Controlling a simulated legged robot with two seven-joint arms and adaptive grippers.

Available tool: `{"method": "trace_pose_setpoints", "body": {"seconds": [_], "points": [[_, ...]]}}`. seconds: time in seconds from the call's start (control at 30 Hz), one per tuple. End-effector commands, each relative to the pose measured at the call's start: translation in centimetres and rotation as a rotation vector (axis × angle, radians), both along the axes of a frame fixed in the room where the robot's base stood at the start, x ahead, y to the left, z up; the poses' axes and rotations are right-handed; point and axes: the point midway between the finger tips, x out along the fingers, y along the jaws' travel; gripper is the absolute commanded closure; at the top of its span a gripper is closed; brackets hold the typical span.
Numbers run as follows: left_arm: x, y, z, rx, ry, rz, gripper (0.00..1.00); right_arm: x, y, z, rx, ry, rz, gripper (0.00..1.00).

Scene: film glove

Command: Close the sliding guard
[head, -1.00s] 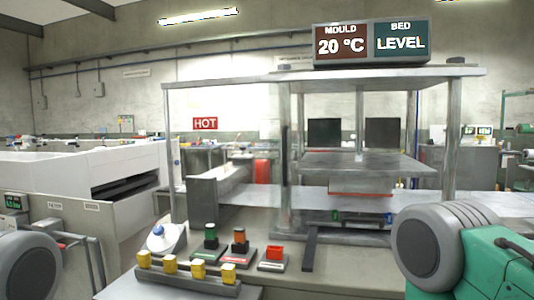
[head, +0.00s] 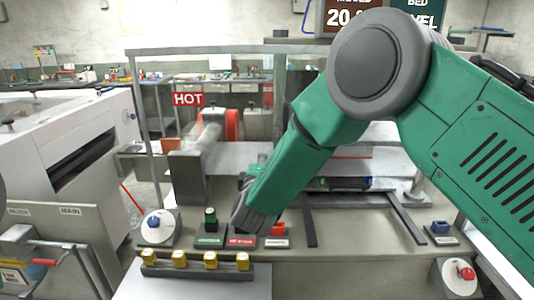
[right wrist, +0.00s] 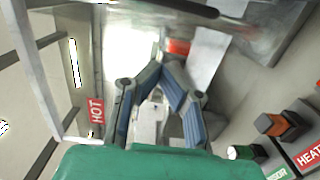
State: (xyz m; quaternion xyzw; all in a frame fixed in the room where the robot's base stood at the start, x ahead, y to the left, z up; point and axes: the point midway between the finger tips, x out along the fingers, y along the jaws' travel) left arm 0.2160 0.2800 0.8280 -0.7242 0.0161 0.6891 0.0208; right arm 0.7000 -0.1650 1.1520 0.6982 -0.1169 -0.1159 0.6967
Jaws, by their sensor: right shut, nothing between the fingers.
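A thin steel frame (head: 142,115) with a red HOT sign (head: 188,99) stands at the left of the press in the head view. It looks like the sliding guard; its clear pane is hard to make out. The HOT sign also shows at the left of the right wrist view (right wrist: 96,111). My right arm reaches across the press from the right. In the right wrist view my right gripper (right wrist: 154,75) is shut and empty, with the HOT sign to its left. In the head view its fingers are hard to tell apart. My left gripper is out of view.
Below the gripper is a bench with a row of yellow knobs (head: 180,260), a green button (head: 210,218), a white dial with blue knob (head: 155,226) and a red-knobbed dial (head: 460,277). A white machine (head: 60,150) stands at the left. My arm hides much of the press.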

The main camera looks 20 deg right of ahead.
Motion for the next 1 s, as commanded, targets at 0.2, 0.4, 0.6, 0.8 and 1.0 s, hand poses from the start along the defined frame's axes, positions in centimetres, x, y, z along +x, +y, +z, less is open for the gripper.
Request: {"method": "trace_pose_setpoints", "body": {"seconds": [0.2,0.4,0.6,0.8,1.0], "points": [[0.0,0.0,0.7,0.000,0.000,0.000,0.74,4.3,-1.2,-0.1,0.001,0.001,-0.003,1.00],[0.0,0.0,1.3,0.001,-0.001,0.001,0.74,7.9,-2.4,0.0,0.002,-0.001,-0.001,1.00],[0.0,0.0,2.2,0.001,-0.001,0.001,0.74,7.9,-5.3,0.1,0.000,0.003,-0.001,1.00],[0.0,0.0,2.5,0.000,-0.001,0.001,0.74,7.9,-6.4,0.0,-0.001,0.001,0.001,1.00],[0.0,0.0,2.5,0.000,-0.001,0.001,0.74,7.9,-6.5,-0.1,-0.002,0.002,0.002,1.00]]}}
